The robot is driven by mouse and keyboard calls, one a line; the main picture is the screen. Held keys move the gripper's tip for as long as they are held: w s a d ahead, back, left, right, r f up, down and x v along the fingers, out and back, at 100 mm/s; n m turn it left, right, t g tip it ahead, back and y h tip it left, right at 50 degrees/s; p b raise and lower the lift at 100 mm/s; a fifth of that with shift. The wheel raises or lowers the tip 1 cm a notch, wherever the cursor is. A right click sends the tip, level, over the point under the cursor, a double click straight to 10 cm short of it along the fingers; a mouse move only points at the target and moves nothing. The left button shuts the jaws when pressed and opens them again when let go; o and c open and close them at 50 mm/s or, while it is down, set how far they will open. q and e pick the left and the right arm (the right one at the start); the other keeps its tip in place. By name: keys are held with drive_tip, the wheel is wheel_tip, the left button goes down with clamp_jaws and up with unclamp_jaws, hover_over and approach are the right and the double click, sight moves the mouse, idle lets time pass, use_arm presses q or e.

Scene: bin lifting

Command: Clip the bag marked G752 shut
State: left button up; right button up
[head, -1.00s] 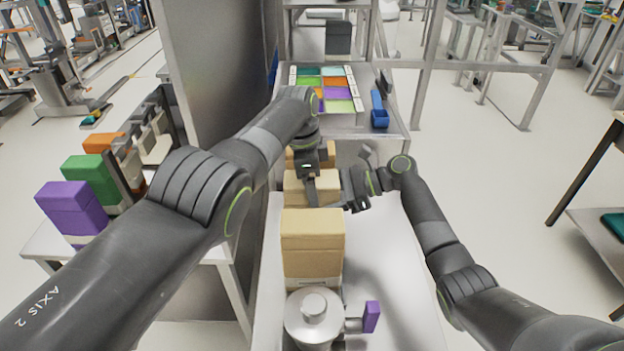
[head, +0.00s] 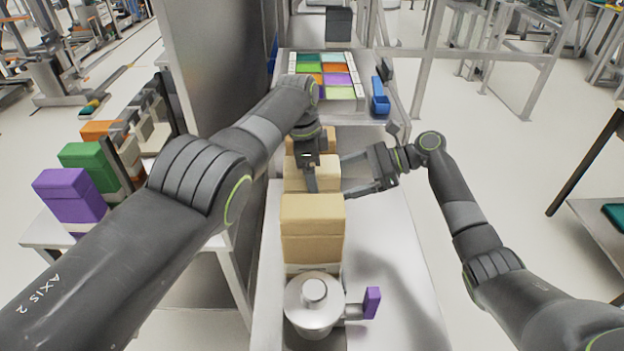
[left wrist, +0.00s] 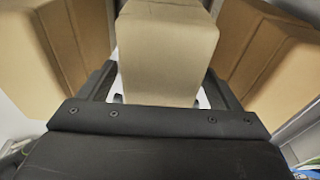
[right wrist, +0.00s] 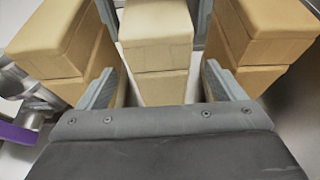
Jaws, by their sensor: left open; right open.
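Three tan bags with folded tops stand in a row on the metal bench: the near bag (head: 312,238), the middle bag (head: 326,173) and the far bag (head: 328,143). I can read no G752 mark on any of them. My left gripper (head: 310,180) points down at the middle bag, open; in the left wrist view its fingers stand either side of the middle bag (left wrist: 165,50). My right gripper (head: 355,176) is open and empty, right of the middle bag. In the right wrist view the middle bag (right wrist: 158,60) shows between its fingers. I make out no clip on the middle bag.
A silver round device (head: 314,303) with a purple piece (head: 372,302) stands before the near bag. A tray of coloured compartments (head: 325,80) and a blue holder (head: 380,98) are at the back. Coloured bags (head: 72,197) stand at left. The bench's right side is clear.

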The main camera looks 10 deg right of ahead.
use_arm(q)
wheel_tip(320, 180, down, 2)
drive_tip(key=shift+f+b, duration=0.25)
drive_tip(key=shift+b, duration=0.75)
use_arm(e)
drive_tip(key=v, duration=1.1)
drive_tip(key=shift+d, duration=0.25)
drive_tip(key=shift+r, duration=0.1)
